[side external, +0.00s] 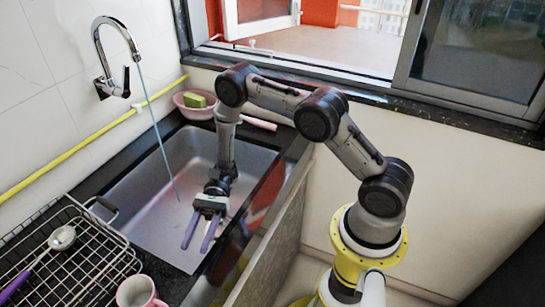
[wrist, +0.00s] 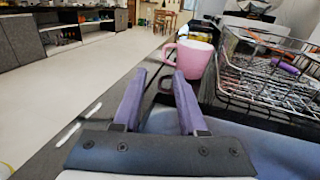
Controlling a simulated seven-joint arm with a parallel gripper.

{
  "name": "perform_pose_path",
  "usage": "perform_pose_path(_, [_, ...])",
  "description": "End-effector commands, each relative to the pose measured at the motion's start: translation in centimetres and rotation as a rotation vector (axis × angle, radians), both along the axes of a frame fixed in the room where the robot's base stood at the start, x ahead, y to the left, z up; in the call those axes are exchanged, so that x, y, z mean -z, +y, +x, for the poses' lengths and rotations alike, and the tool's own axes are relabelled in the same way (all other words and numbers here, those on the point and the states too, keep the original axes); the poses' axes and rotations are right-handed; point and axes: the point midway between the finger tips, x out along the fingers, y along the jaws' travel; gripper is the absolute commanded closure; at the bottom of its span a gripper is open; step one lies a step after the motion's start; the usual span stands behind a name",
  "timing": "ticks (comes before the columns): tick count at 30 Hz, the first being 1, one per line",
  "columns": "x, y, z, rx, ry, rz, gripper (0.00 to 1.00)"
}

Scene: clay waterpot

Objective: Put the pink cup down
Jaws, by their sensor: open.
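The pink cup (side external: 137,291) stands upright on the dark counter at the bottom edge of the side view, partly cut off. In the wrist view the pink cup (wrist: 195,58) is beyond my right fingertip, with its handle toward the left. My gripper (side external: 200,246) has purple fingers that point down and forward, over the near right part of the sink. In the wrist view my gripper (wrist: 159,76) is open, with nothing between the fingers. It is apart from the cup.
A wire dish rack (side external: 72,255) holding a ladle (side external: 62,238) stands left of the cup. The metal sink (side external: 150,185) lies under my arm, with water running from the tap (side external: 118,60). A pink bowl (side external: 195,106) with a sponge sits at the back.

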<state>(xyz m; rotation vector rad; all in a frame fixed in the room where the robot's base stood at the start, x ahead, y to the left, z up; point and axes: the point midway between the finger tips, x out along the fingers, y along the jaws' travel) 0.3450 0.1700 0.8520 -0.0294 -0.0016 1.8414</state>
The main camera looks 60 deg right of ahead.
Motion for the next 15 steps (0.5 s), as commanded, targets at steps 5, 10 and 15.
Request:
perform_pose_path(5, [-4.6, -0.6, -1.1, -0.112, -0.165, -0.097, 0.59])
perform_pose_path(10, [-9.7, -2.0, -3.7, -0.259, -0.393, -0.249, 0.59])
perform_pose_path(15, [-13.6, -4.2, -6.7, -0.389, -0.63, -0.415, 0.59])
